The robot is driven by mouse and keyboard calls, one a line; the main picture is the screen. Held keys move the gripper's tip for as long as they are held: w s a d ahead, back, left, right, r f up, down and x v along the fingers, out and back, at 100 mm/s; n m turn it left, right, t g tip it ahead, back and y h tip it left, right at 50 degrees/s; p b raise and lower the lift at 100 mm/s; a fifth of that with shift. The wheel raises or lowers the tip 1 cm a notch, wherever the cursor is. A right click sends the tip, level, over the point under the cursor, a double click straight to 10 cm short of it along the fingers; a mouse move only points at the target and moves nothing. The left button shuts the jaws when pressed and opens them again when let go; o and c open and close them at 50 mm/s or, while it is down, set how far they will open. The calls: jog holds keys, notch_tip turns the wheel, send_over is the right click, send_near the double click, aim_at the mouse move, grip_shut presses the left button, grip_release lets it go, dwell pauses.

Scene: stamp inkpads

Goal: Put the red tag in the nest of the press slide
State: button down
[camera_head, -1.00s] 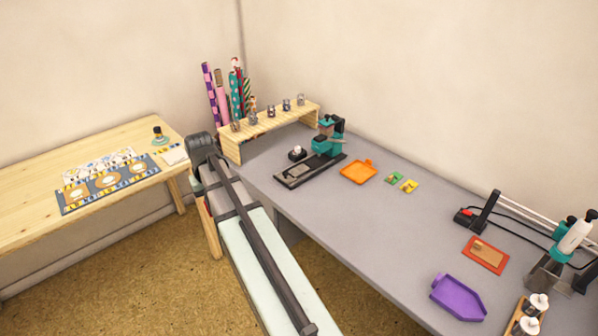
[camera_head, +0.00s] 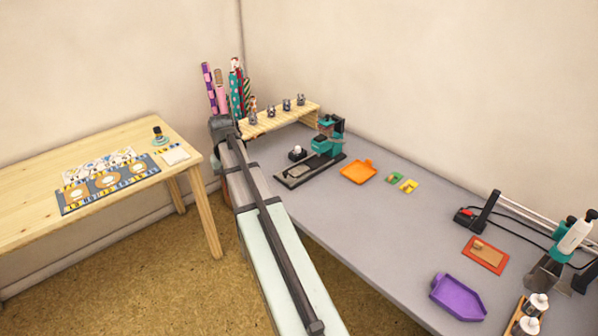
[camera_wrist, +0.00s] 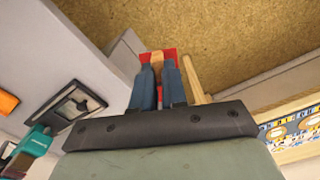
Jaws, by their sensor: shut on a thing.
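My gripper (camera_wrist: 158,72) is shut on the red tag (camera_wrist: 171,54). The tag shows at the fingertips in the wrist view, with a tan piece in its middle, above the brown floor. In the head view my arm hides the gripper and tag. The teal press (camera_head: 326,144) stands on the grey table, with its dark slide (camera_head: 296,176) extending toward the table's near edge. In the wrist view the slide (camera_wrist: 66,113) lies to the left of the gripper, with a grey plate inside its dark frame. The tag is apart from it.
An orange tray (camera_head: 358,172) and green (camera_head: 394,178) and yellow (camera_head: 409,186) tags lie right of the press. A wooden rack (camera_head: 279,121) with several stamps stands behind it. A wooden table (camera_head: 30,180) is at left. The grey table's middle is clear.

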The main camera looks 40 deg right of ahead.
jog(key=d+r+m, duration=0.1)
jog(key=d+m, duration=0.5)
jog(key=d, duration=1.4)
jog(key=m, duration=0.7)
send_over(295, 173)
jog(key=shift+d+f, duration=0.15)
jog(key=shift+f, duration=4.45)
jog(key=shift+f, duration=0.1)
jog(key=c, duration=1.2)
grip_release()
jog(key=shift+o, duration=0.2)
notch_tip(295, 173, up, 12)
